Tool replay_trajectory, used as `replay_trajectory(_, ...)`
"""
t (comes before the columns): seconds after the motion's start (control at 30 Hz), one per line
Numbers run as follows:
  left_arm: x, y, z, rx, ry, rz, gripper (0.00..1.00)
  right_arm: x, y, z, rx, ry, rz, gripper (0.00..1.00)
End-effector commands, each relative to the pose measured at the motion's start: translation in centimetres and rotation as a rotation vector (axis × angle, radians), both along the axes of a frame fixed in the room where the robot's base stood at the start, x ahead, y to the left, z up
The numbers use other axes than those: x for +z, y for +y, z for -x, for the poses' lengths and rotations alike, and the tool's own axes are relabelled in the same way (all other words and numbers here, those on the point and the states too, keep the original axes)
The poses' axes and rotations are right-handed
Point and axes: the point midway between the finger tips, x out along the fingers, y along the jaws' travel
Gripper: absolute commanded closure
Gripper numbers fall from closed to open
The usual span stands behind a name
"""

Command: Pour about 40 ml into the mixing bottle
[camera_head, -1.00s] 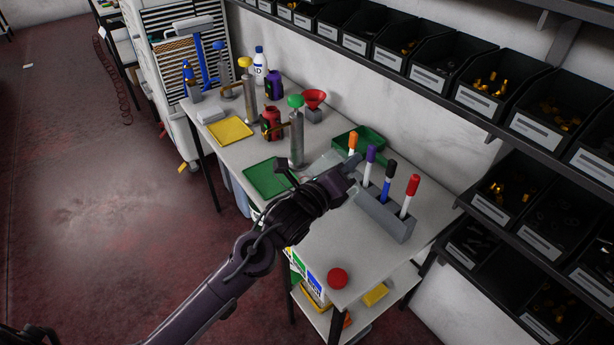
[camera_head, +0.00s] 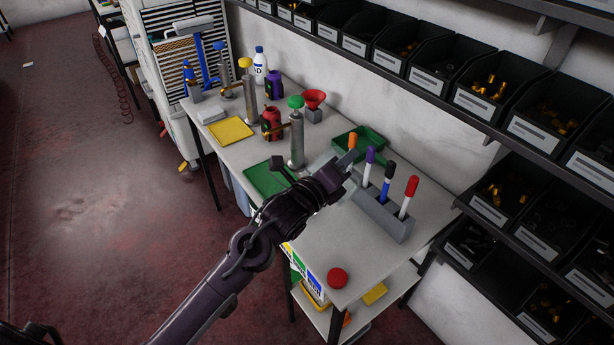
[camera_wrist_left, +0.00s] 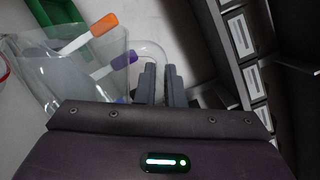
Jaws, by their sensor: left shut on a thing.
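A clear, see-through jug (camera_wrist_left: 65,82) fills the left of the left wrist view. Its rounded handle (camera_wrist_left: 150,48) runs to the fingers of my left gripper (camera_wrist_left: 160,85), which is shut on it. In the head view the left gripper (camera_head: 346,162) is beside the pen holder, and the jug (camera_head: 318,162) shows only faintly behind the wrist. I cannot tell the liquid level or the jug's exact tilt. Which bottle is the mixing bottle is unclear: a red bottle (camera_head: 271,124), a purple one (camera_head: 274,86) and a white labelled one (camera_head: 260,66) stand farther back. My right gripper is out of view.
A grey holder (camera_head: 384,214) with several capped markers stands right of the gripper. Green-topped (camera_head: 296,135) and yellow-topped (camera_head: 249,95) metal pumps, a red funnel (camera_head: 314,98) and a green bin (camera_head: 366,140) stand behind. Green (camera_head: 265,178) and yellow (camera_head: 230,130) mats lie left. The front tabletop is mostly clear.

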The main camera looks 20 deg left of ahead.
Motion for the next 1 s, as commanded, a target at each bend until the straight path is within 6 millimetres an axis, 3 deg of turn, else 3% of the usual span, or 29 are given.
replay_trajectory(1.0,0.36,-0.73,0.26,-0.001,0.002,0.021,1.00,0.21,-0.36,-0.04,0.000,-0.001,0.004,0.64)
